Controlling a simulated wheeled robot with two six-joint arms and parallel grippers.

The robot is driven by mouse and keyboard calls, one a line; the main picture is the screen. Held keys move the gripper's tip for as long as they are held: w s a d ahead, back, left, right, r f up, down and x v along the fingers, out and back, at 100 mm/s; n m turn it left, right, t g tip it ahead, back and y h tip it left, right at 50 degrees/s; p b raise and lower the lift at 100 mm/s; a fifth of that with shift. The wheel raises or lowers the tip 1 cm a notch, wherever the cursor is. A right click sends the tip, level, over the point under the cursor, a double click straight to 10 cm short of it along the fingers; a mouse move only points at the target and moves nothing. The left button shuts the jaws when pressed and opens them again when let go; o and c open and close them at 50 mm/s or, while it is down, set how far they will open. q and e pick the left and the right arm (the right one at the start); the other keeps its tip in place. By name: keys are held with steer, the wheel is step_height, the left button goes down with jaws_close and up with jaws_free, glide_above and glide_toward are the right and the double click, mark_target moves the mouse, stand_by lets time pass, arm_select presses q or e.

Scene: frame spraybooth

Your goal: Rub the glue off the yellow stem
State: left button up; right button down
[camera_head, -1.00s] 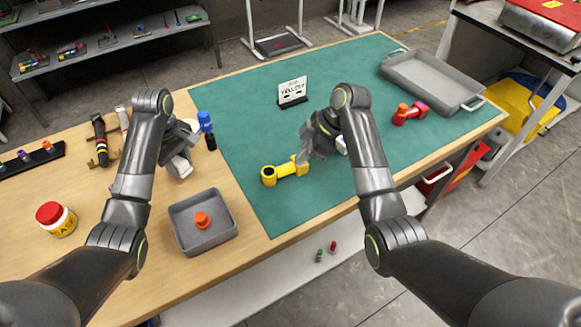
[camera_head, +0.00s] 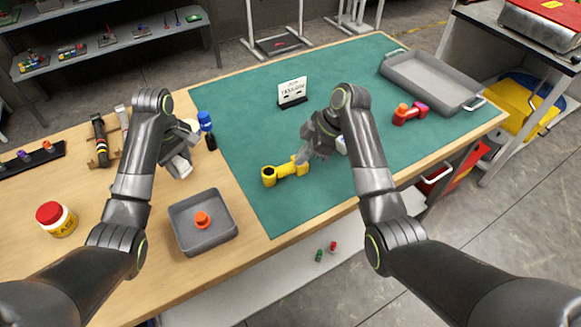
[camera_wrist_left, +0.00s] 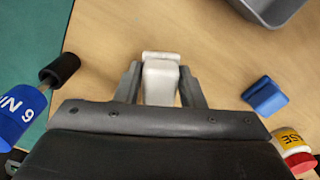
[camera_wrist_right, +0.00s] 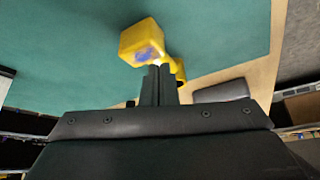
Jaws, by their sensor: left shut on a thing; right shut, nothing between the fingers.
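The yellow stem (camera_head: 285,173) lies on the green mat (camera_head: 255,120), close to its front left part. In the right wrist view one end of the yellow stem (camera_wrist_right: 141,42) shows a blue-purple smear (camera_wrist_right: 145,54) on its face. My right gripper (camera_head: 302,156) is shut and empty at the stem's right end. Its fingertips (camera_wrist_right: 158,70) are right by the smear; I cannot tell whether they touch. My left gripper (camera_head: 182,168) is shut on a white piece (camera_wrist_left: 161,80) and holds it above the wooden table, left of the mat.
A grey bin (camera_head: 203,240) with an orange part stands at the front. A sign (camera_head: 292,92), a red part (camera_head: 410,113) and a grey tray (camera_head: 430,80) are on the mat. A red-lidded jar (camera_head: 56,219) stands left.

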arm_select(q)
steer(key=shift+f, duration=0.2)
arm_select(e)
steer(key=shift+f, duration=0.45)
arm_select(q)
steer(key=shift+r, duration=0.1)
arm_select(e)
steer(key=shift+r, duration=0.1)
